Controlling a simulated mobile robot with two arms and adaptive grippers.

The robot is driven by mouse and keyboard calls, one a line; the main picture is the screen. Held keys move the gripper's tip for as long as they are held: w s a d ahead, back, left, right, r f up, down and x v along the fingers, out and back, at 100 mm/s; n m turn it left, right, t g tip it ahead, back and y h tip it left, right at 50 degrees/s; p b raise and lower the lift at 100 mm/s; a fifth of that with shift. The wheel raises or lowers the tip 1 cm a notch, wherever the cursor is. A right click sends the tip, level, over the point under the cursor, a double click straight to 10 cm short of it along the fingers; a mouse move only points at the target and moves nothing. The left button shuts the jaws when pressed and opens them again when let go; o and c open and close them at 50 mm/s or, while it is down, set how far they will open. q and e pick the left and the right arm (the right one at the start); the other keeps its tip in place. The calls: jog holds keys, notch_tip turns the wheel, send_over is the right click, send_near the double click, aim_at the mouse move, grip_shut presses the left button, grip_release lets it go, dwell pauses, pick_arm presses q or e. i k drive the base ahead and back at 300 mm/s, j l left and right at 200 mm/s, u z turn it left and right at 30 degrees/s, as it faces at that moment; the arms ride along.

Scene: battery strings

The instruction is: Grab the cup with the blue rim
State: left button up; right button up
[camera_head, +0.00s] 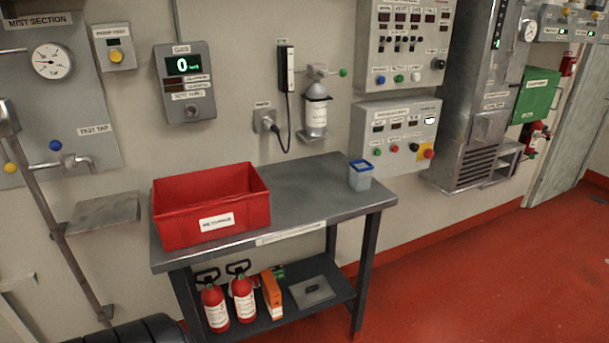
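The cup with the blue rim (360,176) stands upright at the right end of the grey metal table (310,192), near its back right corner. Its body is pale grey-white and its rim is a squarish blue band. Nothing touches it from the sides. Neither my left nor my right gripper shows in the head view.
A red crate (212,204) takes up the table's left half; the tabletop between it and the cup is clear. Fire extinguishers (243,298) and an orange box (271,294) stand on the lower shelf. Wall panels and a bottle dispenser (316,112) are behind. Red floor is open at right.

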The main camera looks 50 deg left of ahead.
aim_at(360, 174)
jog(key=u, duration=1.45)
jog(key=i+l+u, duration=0.3)
jog(key=l+u, duration=0.25)
jog(key=i+l+u, duration=0.15)
jog(key=l+u, duration=0.15)
jog(key=l, duration=0.2)
